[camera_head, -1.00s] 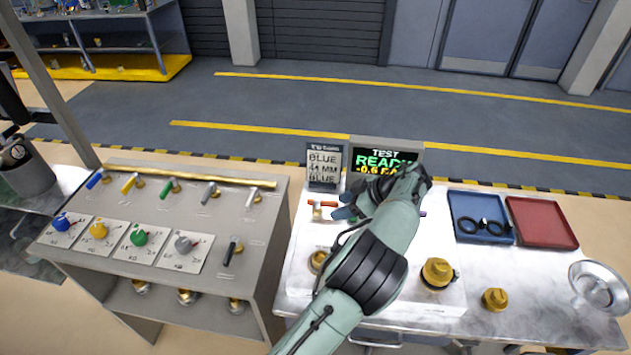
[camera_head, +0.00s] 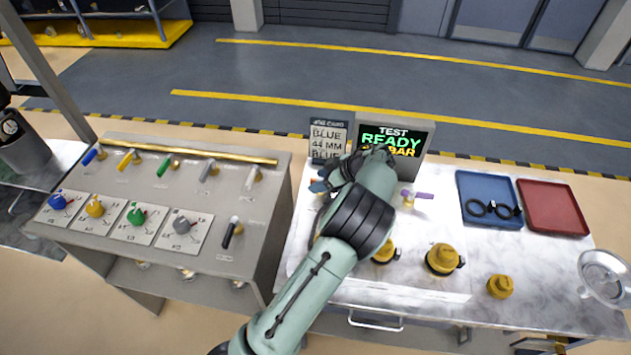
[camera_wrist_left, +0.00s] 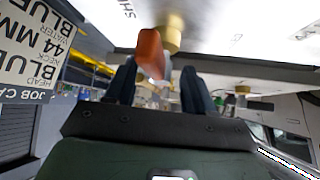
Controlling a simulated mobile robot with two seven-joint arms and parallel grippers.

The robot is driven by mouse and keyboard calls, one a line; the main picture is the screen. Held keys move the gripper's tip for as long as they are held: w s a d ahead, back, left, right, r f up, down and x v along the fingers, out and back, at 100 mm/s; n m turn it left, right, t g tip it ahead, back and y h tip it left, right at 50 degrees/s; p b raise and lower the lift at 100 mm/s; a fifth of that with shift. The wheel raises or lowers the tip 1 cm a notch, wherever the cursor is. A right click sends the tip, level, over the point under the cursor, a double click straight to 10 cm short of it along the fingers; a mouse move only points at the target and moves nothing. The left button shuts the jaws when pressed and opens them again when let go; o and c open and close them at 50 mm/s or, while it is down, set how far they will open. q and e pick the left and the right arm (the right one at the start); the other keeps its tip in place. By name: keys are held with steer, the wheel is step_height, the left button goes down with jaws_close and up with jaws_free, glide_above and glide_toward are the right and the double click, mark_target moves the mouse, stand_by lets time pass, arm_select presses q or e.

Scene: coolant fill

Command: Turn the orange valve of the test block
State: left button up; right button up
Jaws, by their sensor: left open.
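The orange valve's handle (camera_wrist_left: 150,52) shows in the left wrist view, on a brass stem (camera_wrist_left: 173,30). The handle's end appears in the gap between the fingertips of my left gripper (camera_wrist_left: 158,75), closer to one finger. The fingers are open, and no grip on the handle shows. In the head view my left gripper (camera_head: 322,186) is at the back left of the test block (camera_head: 425,285), in front of the job card. It hides most of the orange valve there. My right gripper is not in view.
A purple-handled valve (camera_head: 416,194) stands right of my left forearm. Behind are the job card (camera_head: 327,138) and the test display (camera_head: 398,140), reading READY. Brass caps (camera_head: 443,259) stand in front. Blue (camera_head: 463,184) and red (camera_head: 532,210) trays lie right. A grey valve panel (camera_head: 140,240) stands left.

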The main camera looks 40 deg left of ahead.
arm_select(q)
steer(key=shift+x, duration=1.3)
